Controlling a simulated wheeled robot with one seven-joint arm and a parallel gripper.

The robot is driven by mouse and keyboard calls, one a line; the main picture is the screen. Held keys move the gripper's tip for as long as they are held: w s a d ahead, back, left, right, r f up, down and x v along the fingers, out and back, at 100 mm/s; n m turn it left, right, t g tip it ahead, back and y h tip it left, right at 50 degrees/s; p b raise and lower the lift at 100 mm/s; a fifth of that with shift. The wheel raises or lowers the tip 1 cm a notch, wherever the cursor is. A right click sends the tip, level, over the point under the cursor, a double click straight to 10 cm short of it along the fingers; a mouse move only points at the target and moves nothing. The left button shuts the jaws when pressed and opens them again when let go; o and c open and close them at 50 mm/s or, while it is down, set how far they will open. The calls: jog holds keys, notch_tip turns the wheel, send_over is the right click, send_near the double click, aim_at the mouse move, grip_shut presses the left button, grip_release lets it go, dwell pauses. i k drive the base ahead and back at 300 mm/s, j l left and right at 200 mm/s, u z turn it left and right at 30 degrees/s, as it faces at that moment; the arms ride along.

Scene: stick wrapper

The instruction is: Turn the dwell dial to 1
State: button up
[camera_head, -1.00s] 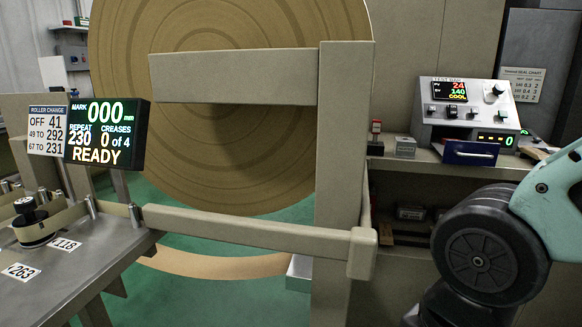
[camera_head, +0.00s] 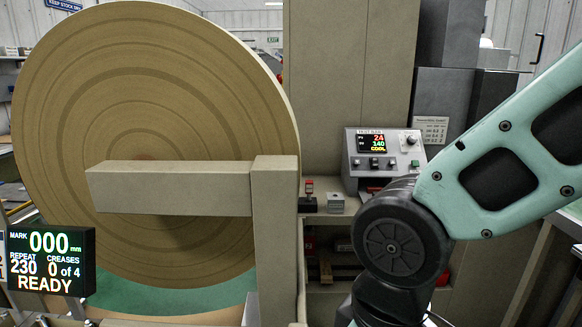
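A grey control panel (camera_head: 353,165) with a sloped face stands on the bench right of centre. Its screen (camera_head: 371,143) reads 24, 140 and COOL. A small round knob (camera_head: 411,140) sits at the panel's upper right and may be the dwell dial; its label and setting are too small to read. My gripper is out of view.
A large brown roll (camera_head: 130,90) fills the left, with a beige beam and post (camera_head: 275,220) before it. A READY display (camera_head: 45,265) is at lower left. A red-topped stamp (camera_head: 308,196) and a small grey block (camera_head: 335,201) sit on the bench left of the panel.

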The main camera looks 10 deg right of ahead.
aim_at(412, 140)
jog(key=j+z, duration=0.4)
jog(key=z, duration=0.55)
jog(key=i+l+u, duration=0.15)
jog(key=i, duration=0.4)
